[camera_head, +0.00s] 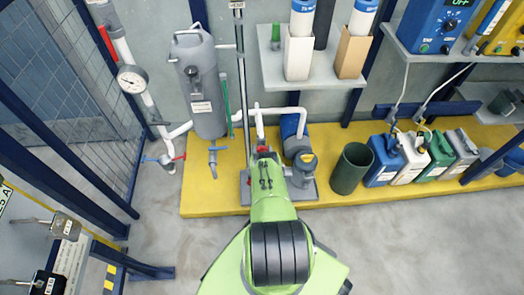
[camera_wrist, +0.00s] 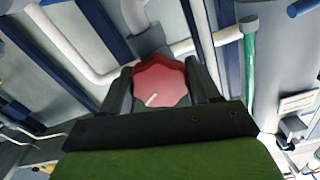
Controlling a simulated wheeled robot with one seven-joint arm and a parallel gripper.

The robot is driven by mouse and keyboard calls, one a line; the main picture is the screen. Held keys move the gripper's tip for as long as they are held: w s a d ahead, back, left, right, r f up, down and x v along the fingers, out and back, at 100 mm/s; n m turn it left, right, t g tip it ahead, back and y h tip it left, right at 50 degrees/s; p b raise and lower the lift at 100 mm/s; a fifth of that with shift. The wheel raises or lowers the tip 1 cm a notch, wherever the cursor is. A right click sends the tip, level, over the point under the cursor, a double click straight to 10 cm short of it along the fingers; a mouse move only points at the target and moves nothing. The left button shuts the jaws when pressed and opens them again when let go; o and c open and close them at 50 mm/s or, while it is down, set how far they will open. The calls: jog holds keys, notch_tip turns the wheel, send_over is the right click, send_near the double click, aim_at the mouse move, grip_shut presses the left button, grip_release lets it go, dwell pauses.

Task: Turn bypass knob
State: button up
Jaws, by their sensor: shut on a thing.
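In the wrist view a red, scalloped knob (camera_wrist: 160,84) with a pale pointer line sits between the dark fingers of my gripper (camera_wrist: 163,82). The fingers are shut on it, one on each side. The pointer line slants toward the lower left of the picture. In the head view my green arm reaches forward to the pipework above the yellow platform. There my arm hides most of the gripper and the knob.
A yellow platform (camera_head: 222,193) runs along the wall, with a grey cylinder (camera_head: 204,95), a pump (camera_head: 299,150), a dark green bucket (camera_head: 351,168) and several canisters. White pipes pass close around the knob. A blue mesh fence stands at the left. The grey floor in front is clear.

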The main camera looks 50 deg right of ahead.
jog(key=shift+m, duration=0.3)
jog(key=o, duration=1)
